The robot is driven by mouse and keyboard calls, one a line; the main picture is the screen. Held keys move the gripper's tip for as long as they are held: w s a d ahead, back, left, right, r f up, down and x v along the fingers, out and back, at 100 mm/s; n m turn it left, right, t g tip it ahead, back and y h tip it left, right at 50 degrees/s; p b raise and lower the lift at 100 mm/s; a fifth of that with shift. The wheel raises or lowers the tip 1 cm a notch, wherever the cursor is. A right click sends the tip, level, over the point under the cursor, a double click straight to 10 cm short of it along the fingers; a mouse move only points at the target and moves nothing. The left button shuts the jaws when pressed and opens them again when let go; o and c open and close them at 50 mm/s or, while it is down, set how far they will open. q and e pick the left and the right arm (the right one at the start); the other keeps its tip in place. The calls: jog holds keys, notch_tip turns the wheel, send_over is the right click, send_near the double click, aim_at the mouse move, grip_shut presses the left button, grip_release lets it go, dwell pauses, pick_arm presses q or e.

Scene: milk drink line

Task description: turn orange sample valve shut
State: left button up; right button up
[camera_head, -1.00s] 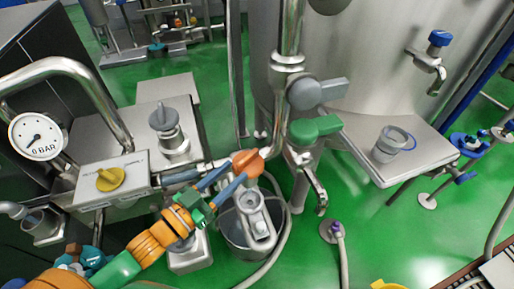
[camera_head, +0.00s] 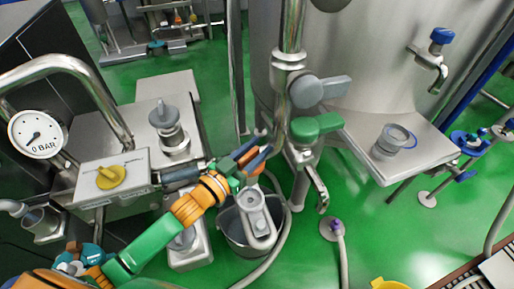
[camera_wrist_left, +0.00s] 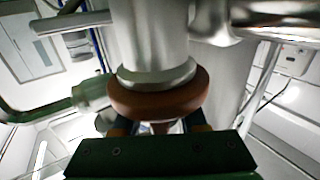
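The orange sample valve handle (camera_head: 250,157) is on the steel pipework left of the tall tank, partly hidden by my gripper. In the left wrist view its orange-brown round part (camera_wrist_left: 158,98) is close ahead, under a steel pipe. My left gripper (camera_head: 256,155) reaches it from the lower left, with its dark blue fingers on either side of the handle. The fingers look spread, with light gaps beside the handle's narrow part in the wrist view. Contact cannot be made out. My right gripper is not in view.
A green handle (camera_head: 316,127) and a grey handle (camera_head: 320,91) sit close right of the orange one. A steel bucket (camera_head: 236,235) stands below. A pressure gauge (camera_head: 37,134) and yellow knob (camera_head: 110,177) are at the left. A clear cup (camera_head: 390,141) stands on the shelf at right.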

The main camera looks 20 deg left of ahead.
pick_arm(q)
grip_shut()
jog(key=shift+m+g+h, duration=0.3)
jog(key=shift+m+h, duration=0.1)
jog(key=shift+h, duration=0.2)
jog(key=shift+d+m+h, duration=0.1)
jog(key=shift+m+h, duration=0.2)
jog(key=shift+s+d+f+m+g+h+b, duration=0.1)
jog(key=shift+m+g+h+b, duration=0.25)
jog(key=shift+m+g+h, duration=0.2)
jog(key=shift+s+d+m+g+h+b, duration=0.1)
jog(key=shift+m+g+h+b, duration=0.2)
jog(key=shift+m+g+h, duration=0.25)
jog(key=shift+s+d+m+g+h+b, duration=0.15)
jog(key=shift+m+g+h+b, duration=0.25)
jog(key=shift+m+g+h, duration=0.5)
jog(key=shift+s+d+m+g+h, duration=0.15)
jog(key=shift+m+g+h, duration=0.15)
jog(key=shift+g+h, duration=0.45)
jog(key=shift+o, duration=1.1)
grip_release()
